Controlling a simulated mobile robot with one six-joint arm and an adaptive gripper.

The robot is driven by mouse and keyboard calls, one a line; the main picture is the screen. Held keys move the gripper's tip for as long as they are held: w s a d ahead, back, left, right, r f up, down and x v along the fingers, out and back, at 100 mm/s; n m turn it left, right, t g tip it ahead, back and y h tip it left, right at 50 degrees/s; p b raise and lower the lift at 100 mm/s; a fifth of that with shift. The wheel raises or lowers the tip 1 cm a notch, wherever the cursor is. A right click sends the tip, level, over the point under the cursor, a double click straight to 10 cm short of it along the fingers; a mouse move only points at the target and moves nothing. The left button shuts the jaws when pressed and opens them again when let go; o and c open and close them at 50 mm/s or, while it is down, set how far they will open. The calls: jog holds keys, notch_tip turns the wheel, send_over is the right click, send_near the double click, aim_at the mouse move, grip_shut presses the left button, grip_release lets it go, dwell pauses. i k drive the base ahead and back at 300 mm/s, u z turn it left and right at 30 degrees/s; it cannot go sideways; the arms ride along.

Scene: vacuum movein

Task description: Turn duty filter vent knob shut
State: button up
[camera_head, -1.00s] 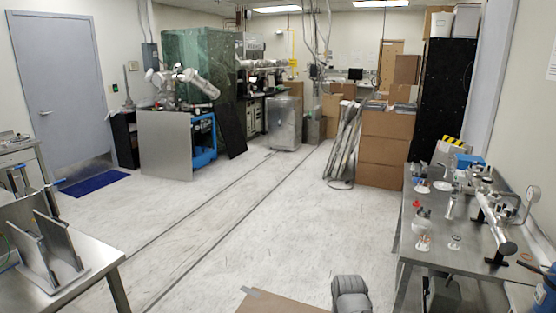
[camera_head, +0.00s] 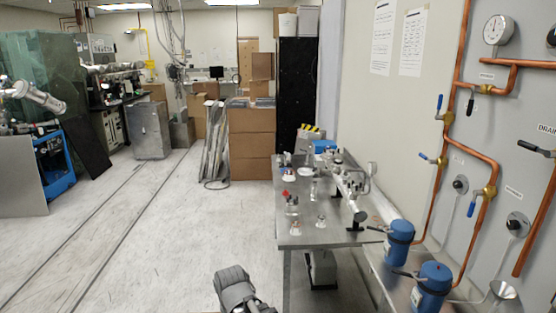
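Two small round dark knobs on pale round plates are on the grey wall panel at the right: one knob (camera_head: 460,184) farther off and another knob (camera_head: 517,224) nearer. Small labels sit by them but are too small to read, so I cannot tell which is the duty filter vent knob or how it is turned. Two blue filter canisters stand below the panel, a farther canister (camera_head: 399,239) and a nearer canister (camera_head: 431,287). A grey part of my arm shows at the bottom, well left of the panel. My gripper's fingers do not show.
Copper pipes (camera_head: 451,110) with blue-handled valves run up the panel (camera_head: 500,140), under a gauge (camera_head: 497,30). A metal table (camera_head: 335,238) with vacuum parts stands between the open floor and the panel. Clear floor (camera_head: 140,240) lies to the left.

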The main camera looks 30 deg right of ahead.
aim_at(457, 183)
jog(key=z, duration=1.65)
